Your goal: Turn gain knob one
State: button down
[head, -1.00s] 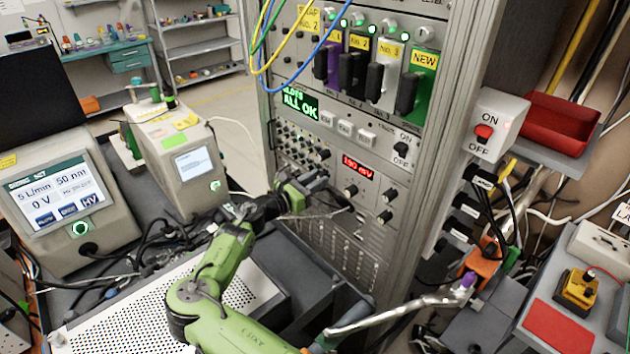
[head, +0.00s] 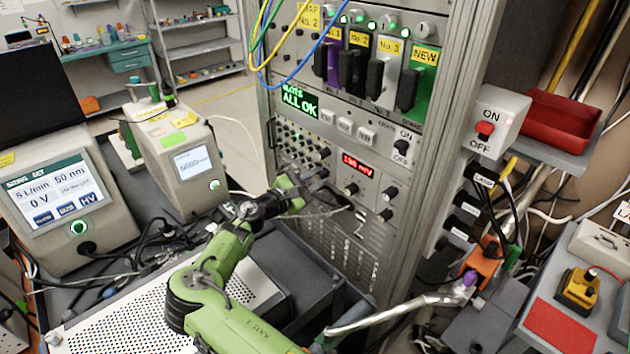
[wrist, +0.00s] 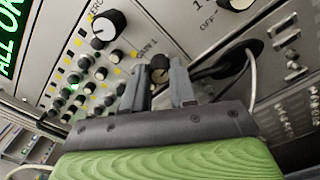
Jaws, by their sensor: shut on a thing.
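Gain knob one (wrist: 158,68) is a small dark knob on the grey rack panel. In the wrist view it sits between my two fingertips, beside a partly hidden label that seems to read GAIN 1. My gripper (wrist: 159,84) is shut on it, with one finger on each side. In the head view my gripper (head: 322,180) reaches the rack front from the left, and its fingers hide the knob there. A red readout (head: 357,164) to the right shows a value in mV, about 196.
Another black knob (wrist: 108,25) and rows of small connectors (wrist: 80,75) sit close by on the panel. A black plug with a cable (wrist: 225,65) stands right of my fingers. A green display (head: 299,101) reads ALL OK. Blue and yellow cables (head: 290,50) hang above.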

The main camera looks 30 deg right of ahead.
jog(key=shift+m, duration=0.4)
jog(key=c, duration=0.9)
grip_release()
jog(key=s+a, duration=0.2)
jog(key=a, duration=1.3)
jog(key=shift+s+a, duration=0.15)
jog(key=shift+a, duration=0.15)
